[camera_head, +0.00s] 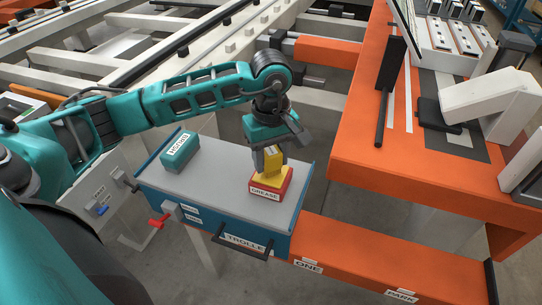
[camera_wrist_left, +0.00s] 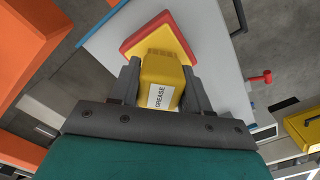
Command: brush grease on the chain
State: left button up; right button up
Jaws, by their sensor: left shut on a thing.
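My left gripper (camera_head: 270,156) is shut on a yellow grease piece (camera_head: 274,160), which has a white GREASE label in the left wrist view (camera_wrist_left: 161,88). The yellow piece stands at a red holder (camera_head: 267,190), also labelled GREASE, with a yellow inner area. The left wrist view shows the red holder (camera_wrist_left: 133,43) just beyond the piece; I cannot tell whether the piece still touches it. The holder sits on the grey top of the blue trolley (camera_head: 225,172). I cannot make out the chain for certain. My right gripper is not in view.
A teal labelled box (camera_head: 180,153) sits at the trolley's back left. A red handle (camera_head: 158,219) sticks out at its left front. An orange bench (camera_head: 370,120) stands to the right, with a dark upright panel (camera_head: 390,65). Pale frame rails (camera_head: 120,62) lie behind. The trolley's left-front top is clear.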

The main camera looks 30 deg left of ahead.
aim_at(272, 150)
pick_arm(q)
jog(key=shift+r+p, duration=1.55)
jog(key=shift+r, duration=1.5)
jog(key=shift+d, duration=0.1)
